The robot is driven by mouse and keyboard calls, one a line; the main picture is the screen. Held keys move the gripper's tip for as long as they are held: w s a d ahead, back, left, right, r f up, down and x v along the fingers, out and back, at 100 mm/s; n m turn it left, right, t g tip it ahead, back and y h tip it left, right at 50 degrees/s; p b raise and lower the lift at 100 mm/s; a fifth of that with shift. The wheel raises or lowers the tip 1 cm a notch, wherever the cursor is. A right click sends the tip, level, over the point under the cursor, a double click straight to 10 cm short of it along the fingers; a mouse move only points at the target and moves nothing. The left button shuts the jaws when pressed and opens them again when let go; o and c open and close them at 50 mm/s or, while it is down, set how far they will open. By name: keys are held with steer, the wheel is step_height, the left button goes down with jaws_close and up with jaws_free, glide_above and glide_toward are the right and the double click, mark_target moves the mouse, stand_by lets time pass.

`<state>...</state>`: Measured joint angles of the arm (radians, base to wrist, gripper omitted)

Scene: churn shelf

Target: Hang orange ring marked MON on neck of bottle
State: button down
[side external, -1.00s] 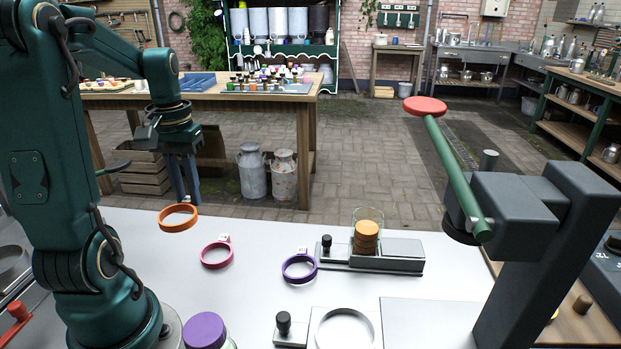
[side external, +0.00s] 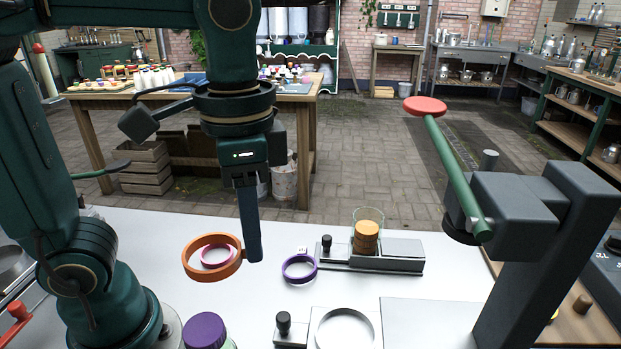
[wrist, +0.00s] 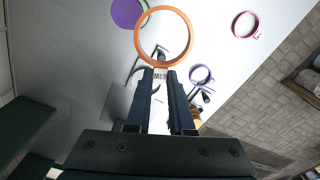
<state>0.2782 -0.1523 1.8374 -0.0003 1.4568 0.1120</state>
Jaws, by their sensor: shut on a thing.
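My gripper (side external: 250,255) is shut on the orange ring (side external: 188,263) and holds it above the white table. In the wrist view the orange ring (wrist: 137,40) sticks out beyond the fingertips (wrist: 160,73), and its small white tag reading MON lies between them. A container with a purple cap (side external: 204,330), perhaps the bottle, stands at the bottom edge of the side view, nearer the camera than the ring. Its cap (wrist: 127,12) also shows in the wrist view, left of the ring. Its body is mostly cut off and its neck is hidden.
A pink ring (side external: 203,258) lies on the table, seen through the orange ring. A purple ring (side external: 299,281) lies to its right. A metal fixture (side external: 403,252) holds a glass with cork-coloured discs (side external: 366,237). A round metal fixture (side external: 318,330) sits in front. A green lever (side external: 455,175) stands right.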

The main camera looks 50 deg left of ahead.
mark_target(236, 267)
steer(key=s+d+m, duration=0.2)
steer(key=s+d+r+m, duration=0.1)
steer(key=s+d+m, duration=0.1)
steer(key=d, duration=0.1)
steer(key=shift+r, duration=0.1)
steer(key=shift+m, duration=0.3)
steer(key=shift+s+d+f, duration=0.15)
steer(key=shift+s+f, duration=0.05)
steer(key=shift+f, duration=0.8)
steer(key=shift+s+d+f, duration=0.15)
steer(key=shift+s+f, duration=0.05)
steer(key=shift+f, duration=0.75)
steer(key=shift+f, duration=1.25)
steer(key=shift+f, duration=0.9)
steer(key=shift+f, duration=0.55)
